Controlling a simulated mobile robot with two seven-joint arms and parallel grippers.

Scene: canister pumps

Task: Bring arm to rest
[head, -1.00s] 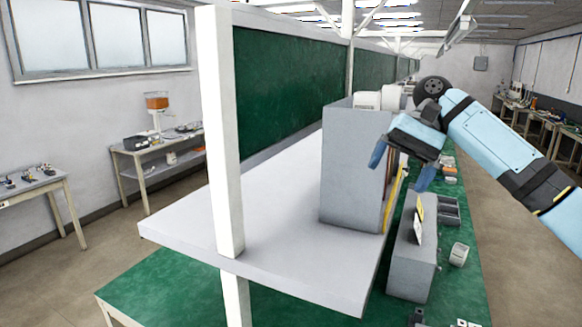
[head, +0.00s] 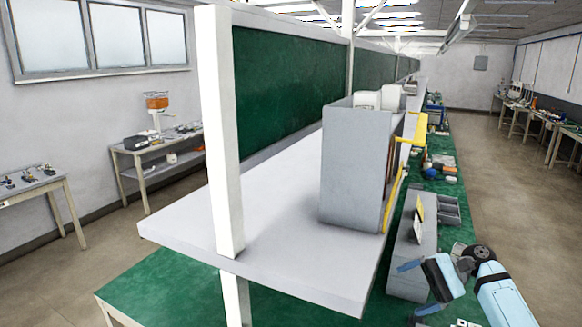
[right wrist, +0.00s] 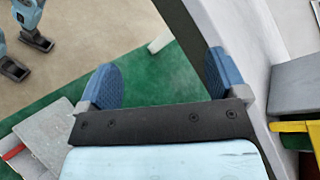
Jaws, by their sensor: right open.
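My right gripper (head: 412,287) is low at the lower right in the head view, over the green bench top and just in front of the grey box below the shelf. In the right wrist view its two blue fingers (right wrist: 160,85) are spread wide apart with nothing between them. Green bench surface and beige floor show beyond the fingers. My left gripper does not show in the head view. Blue-and-black robot parts at the upper left of the right wrist view cannot be made out well enough to judge.
A white shelf (head: 285,235) carries a grey cabinet (head: 352,170) with white canisters (head: 380,98) on top. A white post (head: 220,140) stands in front. Below are the green bench (head: 180,290), a grey box (head: 405,265) and grey bins (head: 448,212).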

